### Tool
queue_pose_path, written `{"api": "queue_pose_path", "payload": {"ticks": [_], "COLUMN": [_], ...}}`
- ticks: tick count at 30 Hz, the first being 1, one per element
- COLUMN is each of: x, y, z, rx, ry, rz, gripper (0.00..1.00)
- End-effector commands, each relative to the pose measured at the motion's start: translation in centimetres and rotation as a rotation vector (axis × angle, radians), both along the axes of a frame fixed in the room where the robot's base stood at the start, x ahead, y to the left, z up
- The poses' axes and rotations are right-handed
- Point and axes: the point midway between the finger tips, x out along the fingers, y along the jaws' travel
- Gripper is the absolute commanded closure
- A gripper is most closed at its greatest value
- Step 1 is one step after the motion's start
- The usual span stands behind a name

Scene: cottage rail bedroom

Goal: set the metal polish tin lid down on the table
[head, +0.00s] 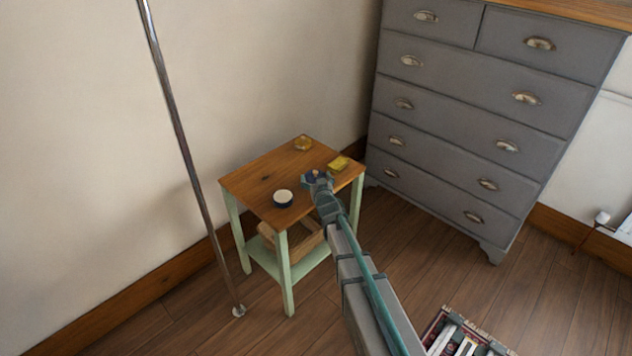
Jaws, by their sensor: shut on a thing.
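My gripper (314,179) is over the right front part of the small wooden-topped table (253,184). It is shut on the metal polish tin lid, which is small and mostly hidden by the fingers; a bit of dark blue shows there. I cannot tell whether the lid touches the tabletop. A round dark blue tin (283,198) with a pale top stands on the table to the left of my gripper, apart from it.
A yellow block-like item (339,163) lies close behind and right of my gripper. A round golden item (303,143) sits at the table's back corner. The table's left part is clear. A grey chest of drawers (465,115) stands to the right, and a metal pole (187,150) rises at left.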

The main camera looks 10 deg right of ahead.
Motion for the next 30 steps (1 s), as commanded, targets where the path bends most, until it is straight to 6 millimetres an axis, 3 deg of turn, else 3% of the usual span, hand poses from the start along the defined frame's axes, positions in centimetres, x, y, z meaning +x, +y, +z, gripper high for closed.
{"api": "queue_pose_path", "payload": {"ticks": [2,14,15,17,30], "x": [0.00,-0.03,-0.03,-0.03,-0.03], "y": [0.01,0.01,0.01,0.01,0.01], "z": [-0.86,-1.28,-1.15,-1.12,-0.85], "rx": [-0.001,-0.001,-0.001,-0.001,-0.001], "ry": [0.001,-0.001,-0.001,0.000,-0.001], "rz": [0.000,0.000,0.000,0.000,0.000], "gripper": [0.39,0.39,0.11,0.01,0.00]}}
